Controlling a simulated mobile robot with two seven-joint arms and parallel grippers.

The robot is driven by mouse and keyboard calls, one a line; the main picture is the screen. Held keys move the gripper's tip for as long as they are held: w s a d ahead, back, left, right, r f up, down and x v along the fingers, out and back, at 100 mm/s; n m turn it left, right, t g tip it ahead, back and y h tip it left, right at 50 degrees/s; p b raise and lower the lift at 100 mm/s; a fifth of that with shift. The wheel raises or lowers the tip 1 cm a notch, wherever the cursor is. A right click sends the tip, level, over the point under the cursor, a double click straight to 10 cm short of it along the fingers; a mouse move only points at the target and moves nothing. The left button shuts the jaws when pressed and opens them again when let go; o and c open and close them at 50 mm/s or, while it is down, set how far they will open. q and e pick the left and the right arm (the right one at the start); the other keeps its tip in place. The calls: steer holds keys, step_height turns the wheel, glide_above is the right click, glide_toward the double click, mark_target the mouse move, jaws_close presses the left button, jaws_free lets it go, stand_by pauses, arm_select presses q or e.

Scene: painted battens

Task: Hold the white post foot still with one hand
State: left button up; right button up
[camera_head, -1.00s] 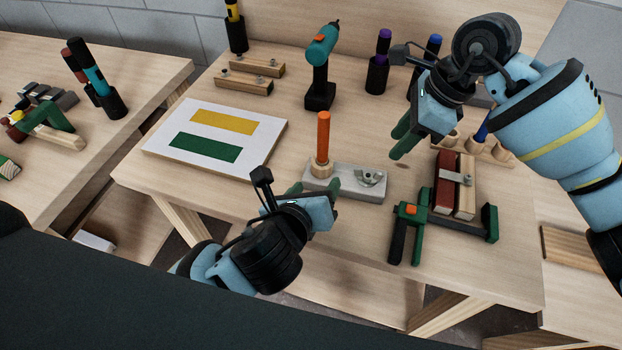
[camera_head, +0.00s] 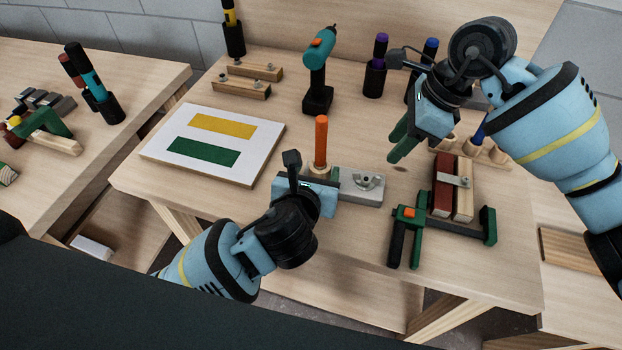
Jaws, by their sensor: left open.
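The white post foot (camera_head: 368,192) is a pale block on the middle table with a wing nut on its right part. An orange post (camera_head: 321,142) stands upright at its left end in a round wooden collar. My left gripper (camera_head: 318,180) is open at the foot's left part, in front of the post. It hides that part of the foot, so I cannot tell whether its fingers touch it.
A green clamp (camera_head: 408,230) and red and wooden battens (camera_head: 444,186) lie right of the foot. A teal drill (camera_head: 318,70) stands behind. A white board (camera_head: 181,162) with yellow and green rectangles lies left. A second table (camera_head: 60,185) stands at far left.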

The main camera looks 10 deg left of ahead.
mark_target(364, 179)
arm_select(q)
steer(key=shift+x, duration=1.35)
steer(key=c, duration=1)
steer(key=shift+c, duration=0.2)
arm_select(e)
steer(key=shift+o, duration=0.3)
steer(key=shift+s+d+r+m+t, duration=0.2)
steer(key=shift+s+r+m+t, duration=0.25)
steer(key=shift+m, duration=0.4)
steer(key=shift+s+d+r+m+t, duration=0.2)
steer(key=shift+s+r+m+t, duration=0.25)
steer(key=shift+m, duration=0.4)
steer(key=x, duration=1.2)
steer(key=shift+s+a+f, duration=0.1)
steer(key=shift+s+a, duration=0.05)
steer(key=shift+c, duration=0.2)
jaws_close()
